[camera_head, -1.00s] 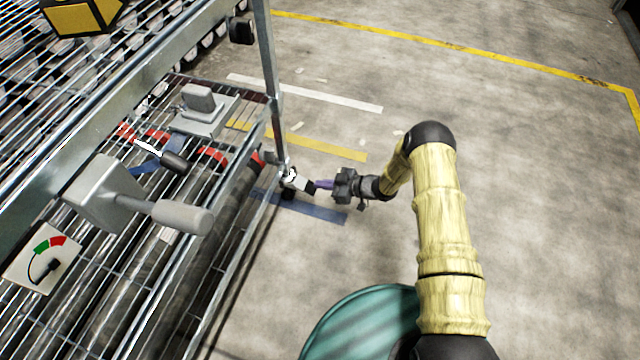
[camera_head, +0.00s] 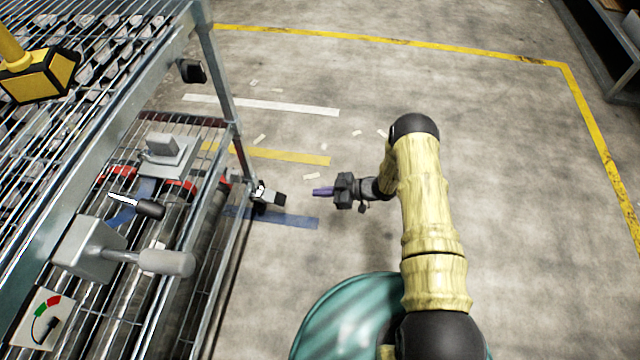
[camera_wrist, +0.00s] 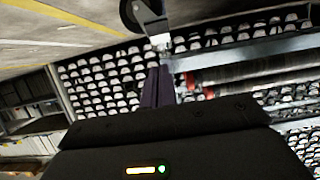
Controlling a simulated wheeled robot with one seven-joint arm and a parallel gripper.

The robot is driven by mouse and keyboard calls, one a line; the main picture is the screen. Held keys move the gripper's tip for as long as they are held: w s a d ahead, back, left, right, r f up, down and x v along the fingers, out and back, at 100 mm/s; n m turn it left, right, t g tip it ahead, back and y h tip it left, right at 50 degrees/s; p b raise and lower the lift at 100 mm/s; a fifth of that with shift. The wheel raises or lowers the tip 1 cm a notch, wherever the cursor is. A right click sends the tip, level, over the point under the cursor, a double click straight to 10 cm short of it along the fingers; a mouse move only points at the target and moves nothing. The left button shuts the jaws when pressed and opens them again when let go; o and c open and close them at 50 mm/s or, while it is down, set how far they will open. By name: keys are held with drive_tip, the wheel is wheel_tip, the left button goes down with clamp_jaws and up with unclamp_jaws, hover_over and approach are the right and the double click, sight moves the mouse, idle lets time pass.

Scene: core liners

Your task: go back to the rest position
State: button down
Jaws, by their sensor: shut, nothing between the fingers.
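My gripper (camera_head: 322,191) is at the end of my yellow-sleeved arm, over the open concrete floor to the right of the metal rack. Its purple fingers are together and hold nothing. In the wrist view the closed fingers (camera_wrist: 158,88) point toward the rack's side and a caster wheel (camera_wrist: 140,14). In the head view a gap of bare floor lies between the fingertips and the rack's foot (camera_head: 268,195).
The wire rack (camera_head: 215,75) fills the left side. On it are a grey lever box (camera_head: 90,248), a grey switch block (camera_head: 165,155), a dark-handled tool (camera_head: 148,208) and a gauge card (camera_head: 42,318). Open floor with painted lines (camera_head: 400,42) lies right and ahead.

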drive_tip(key=w+d+r+m+t+h+p, duration=0.4)
drive_tip(key=w+r, duration=0.4)
drive_tip(key=r, duration=0.5)
drive_tip(key=d+r+m+t+h+p, duration=0.2)
drive_tip(key=d+r+m+h, duration=0.35)
drive_tip(key=r, duration=0.85)
drive_tip(key=s+d+r+m+g+h+p, duration=0.2)
drive_tip(key=s+d+r+m+h+p, duration=0.15)
drive_tip(key=s+d+r, duration=0.7)
drive_tip(key=s+a+r+m+g+p, duration=0.15)
drive_tip(key=s+r, duration=0.25)
drive_tip(key=s, duration=0.5)
drive_tip(key=s+r+m+g, duration=0.1)
drive_tip(key=s+r+m, duration=0.1)
drive_tip(key=s+r, duration=0.45)
drive_tip(key=w+a+r+p+v, duration=0.1)
drive_tip(key=w+p+v, duration=0.2)
drive_tip(key=p+v, duration=1.4)
drive_tip(key=w+r+p+v, duration=0.1)
drive_tip(key=w+p+v, duration=0.3)
drive_tip(key=p+v, duration=1.4)
drive_tip(key=a+p, duration=0.1)
drive_tip(key=p, duration=0.2)
drive_tip(key=shift+h, duration=0.3)
